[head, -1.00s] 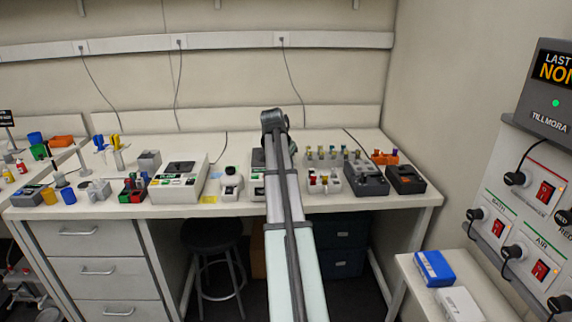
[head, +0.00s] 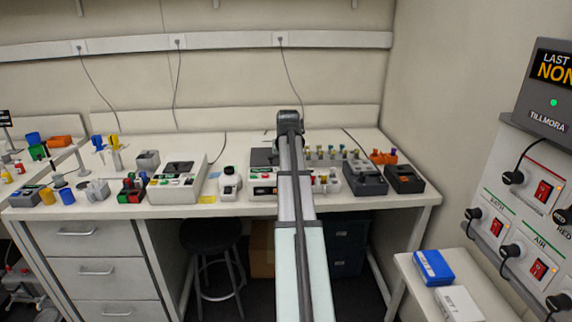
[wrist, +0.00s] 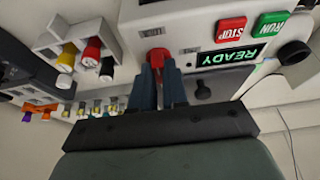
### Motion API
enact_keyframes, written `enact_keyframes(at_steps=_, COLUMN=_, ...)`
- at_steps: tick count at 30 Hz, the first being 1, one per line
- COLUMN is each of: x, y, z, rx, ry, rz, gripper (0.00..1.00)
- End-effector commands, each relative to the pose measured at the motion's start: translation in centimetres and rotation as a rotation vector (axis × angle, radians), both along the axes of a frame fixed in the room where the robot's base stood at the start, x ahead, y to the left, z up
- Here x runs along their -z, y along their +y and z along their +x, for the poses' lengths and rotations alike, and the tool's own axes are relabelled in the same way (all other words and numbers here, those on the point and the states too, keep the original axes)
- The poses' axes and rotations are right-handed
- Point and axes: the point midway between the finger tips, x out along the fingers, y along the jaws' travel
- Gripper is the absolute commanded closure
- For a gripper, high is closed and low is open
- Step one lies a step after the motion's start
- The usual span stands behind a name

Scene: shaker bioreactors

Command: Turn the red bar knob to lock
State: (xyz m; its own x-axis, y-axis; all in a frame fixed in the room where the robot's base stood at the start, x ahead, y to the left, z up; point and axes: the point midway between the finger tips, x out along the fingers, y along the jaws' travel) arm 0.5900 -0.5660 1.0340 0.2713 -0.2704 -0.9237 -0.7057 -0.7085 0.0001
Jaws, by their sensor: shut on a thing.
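The red bar knob (wrist: 157,57) shows in the wrist view on the light grey front of a machine (wrist: 185,14). My gripper (wrist: 158,68) has its two dark fingers closed on the knob, one on each side. The fingers cover part of the knob, so its exact angle is hard to tell. Beside it on the panel are a red STOP button (wrist: 230,31), a green RUN button (wrist: 270,25) and a lit display reading READY (wrist: 228,56). In the head view my arm hides the gripper and knob, and part of the machine (head: 262,172) shows beside it.
A rack with coloured caps (wrist: 82,57) stands beside the machine in the wrist view. A dark round part (wrist: 294,53) is on the other side. In the head view, other devices line the bench, including a white one (head: 180,180) and dark ones (head: 405,179).

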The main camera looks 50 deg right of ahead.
Motion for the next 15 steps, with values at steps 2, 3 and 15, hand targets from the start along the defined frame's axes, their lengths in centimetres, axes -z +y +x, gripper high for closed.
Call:
enact_keyframes(at_steps=2, x=-0.01, y=-0.03, z=0.01, rx=-0.009, ry=0.000, rz=0.000, gripper=1.00)
enact_keyframes(at_steps=3, x=-0.01, y=-0.03, z=0.01, rx=-0.012, ry=0.000, rz=0.000, gripper=1.00)
enact_keyframes(at_steps=15, x=-0.01, y=-0.02, z=0.02, rx=-0.015, ry=0.001, rz=0.000, gripper=0.84)
